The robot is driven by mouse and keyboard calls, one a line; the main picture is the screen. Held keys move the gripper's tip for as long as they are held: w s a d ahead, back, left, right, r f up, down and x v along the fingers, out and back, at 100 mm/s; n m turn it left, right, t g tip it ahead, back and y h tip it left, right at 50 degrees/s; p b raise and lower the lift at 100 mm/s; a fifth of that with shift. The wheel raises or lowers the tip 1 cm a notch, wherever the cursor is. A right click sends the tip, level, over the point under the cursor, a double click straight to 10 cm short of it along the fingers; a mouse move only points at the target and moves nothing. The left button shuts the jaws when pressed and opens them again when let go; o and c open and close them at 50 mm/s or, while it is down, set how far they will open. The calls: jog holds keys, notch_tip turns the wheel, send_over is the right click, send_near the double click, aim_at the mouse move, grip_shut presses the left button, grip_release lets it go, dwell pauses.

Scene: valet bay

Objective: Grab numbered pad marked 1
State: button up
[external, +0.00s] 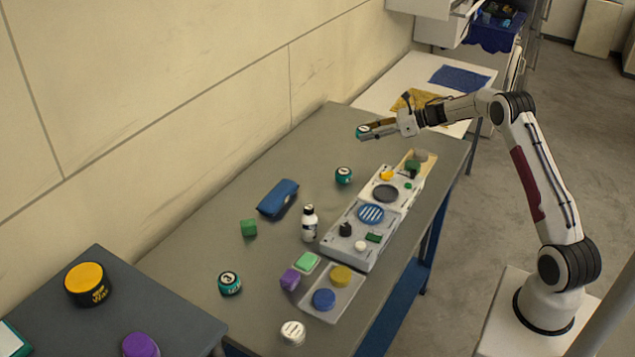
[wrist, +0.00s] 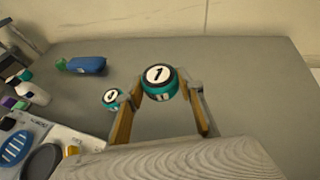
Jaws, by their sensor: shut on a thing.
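The numbered pad marked 1 (wrist: 159,76) is a teal puck with a black top and a white disc bearing the 1. My gripper (wrist: 161,92) is shut on it, one fingertip on each side. In the external view, my gripper (external: 372,130) holds the pad (external: 362,132) above the far part of the grey table. A second teal numbered pad (external: 343,175) stands on the table; it also shows in the wrist view (wrist: 111,99), left of the held pad. Another pad, marked 3 (external: 229,283), stands near the table's front end.
A wall runs along the table's left side. The table's far end is clear.

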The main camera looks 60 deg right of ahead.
jog(key=shift+r, duration=0.65)
